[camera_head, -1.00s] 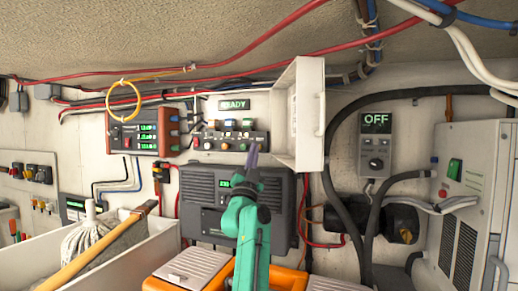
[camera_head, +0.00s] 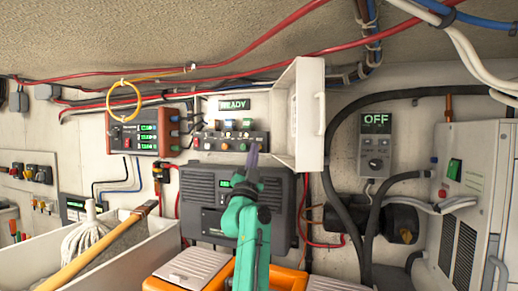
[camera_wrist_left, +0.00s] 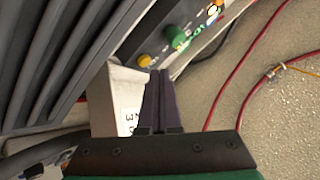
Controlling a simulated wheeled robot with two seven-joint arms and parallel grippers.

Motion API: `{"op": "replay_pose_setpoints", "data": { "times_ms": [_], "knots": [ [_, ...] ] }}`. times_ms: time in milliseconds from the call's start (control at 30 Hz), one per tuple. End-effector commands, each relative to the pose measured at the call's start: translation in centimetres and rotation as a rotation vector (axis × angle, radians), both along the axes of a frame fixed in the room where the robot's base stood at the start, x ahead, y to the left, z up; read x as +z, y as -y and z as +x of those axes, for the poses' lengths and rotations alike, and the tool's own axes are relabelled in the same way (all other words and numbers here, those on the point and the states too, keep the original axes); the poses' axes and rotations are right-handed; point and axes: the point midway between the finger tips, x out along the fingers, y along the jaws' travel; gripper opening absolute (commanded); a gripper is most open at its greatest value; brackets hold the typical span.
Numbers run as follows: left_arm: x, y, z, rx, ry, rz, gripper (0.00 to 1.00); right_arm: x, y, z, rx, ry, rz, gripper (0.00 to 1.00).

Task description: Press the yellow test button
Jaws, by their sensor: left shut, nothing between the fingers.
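The yellow button (camera_wrist_left: 143,60) shows in the left wrist view on a dark control panel, beside a larger green knob (camera_wrist_left: 178,38). In the head view the panel (camera_head: 230,141) is on the back wall under a READY display (camera_head: 234,105); I cannot pick out the yellow button for sure there. My left gripper (camera_head: 253,148) is shut and empty, its tips in front of the panel's right part. In the left wrist view the fingertips (camera_wrist_left: 160,72) appear just beside the button; I cannot tell whether they touch it. My right gripper is not in view.
A white open box or cover (camera_head: 312,120) stands out from the wall just right of the panel. A dark grey ribbed unit (camera_head: 205,185) is below the panel. A red-framed meter (camera_head: 140,132) is at left. Red cables cross above. A white bin with a mop (camera_head: 85,235) is at lower left.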

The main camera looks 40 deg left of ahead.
Motion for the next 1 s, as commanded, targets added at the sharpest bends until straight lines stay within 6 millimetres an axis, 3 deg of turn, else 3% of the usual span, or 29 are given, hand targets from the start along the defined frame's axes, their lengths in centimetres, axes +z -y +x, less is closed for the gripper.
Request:
{"op": "replay_pose_setpoints", "data": {
  "times_ms": [1000],
  "knots": [
    [0.1,-0.3,1.1,0.000,0.000,0.001,0.00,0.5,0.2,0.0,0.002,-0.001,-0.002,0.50]
  ]
}}
